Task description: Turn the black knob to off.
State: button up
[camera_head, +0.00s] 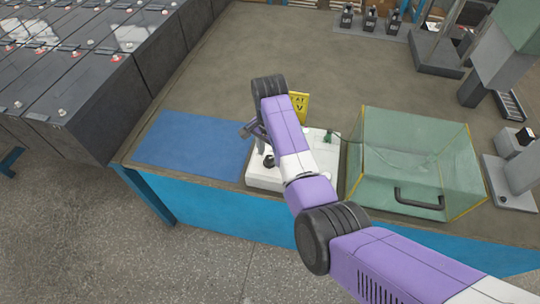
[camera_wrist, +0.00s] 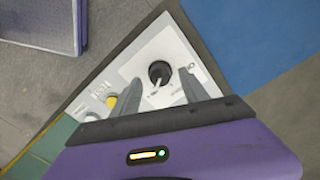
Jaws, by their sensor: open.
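The black knob (camera_wrist: 159,71) sits on the white panel (camera_wrist: 140,63) in the wrist view. A light pointer mark shows on the knob's lower side, and small printed marks stand around it, too small to read surely. My gripper (camera_wrist: 161,78) is open, with one finger to each side of the knob in the picture; I cannot tell whether either touches it. In the head view my gripper (camera_head: 248,130) hangs over the left part of the white box (camera_head: 262,179), and the knob (camera_head: 268,160) shows just below it.
A yellow button (camera_wrist: 111,101) is on the panel. A blue mat (camera_head: 190,143) lies left of the box. A green clear-walled case (camera_head: 400,150) with a black handle (camera_head: 420,198) stands close on the right. A yellow sign (camera_head: 299,105) stands behind. Dark battery blocks (camera_head: 90,85) fill the left.

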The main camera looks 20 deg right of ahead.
jog(key=shift+f, duration=0.95)
jog(key=shift+c, duration=0.4)
grip_shut()
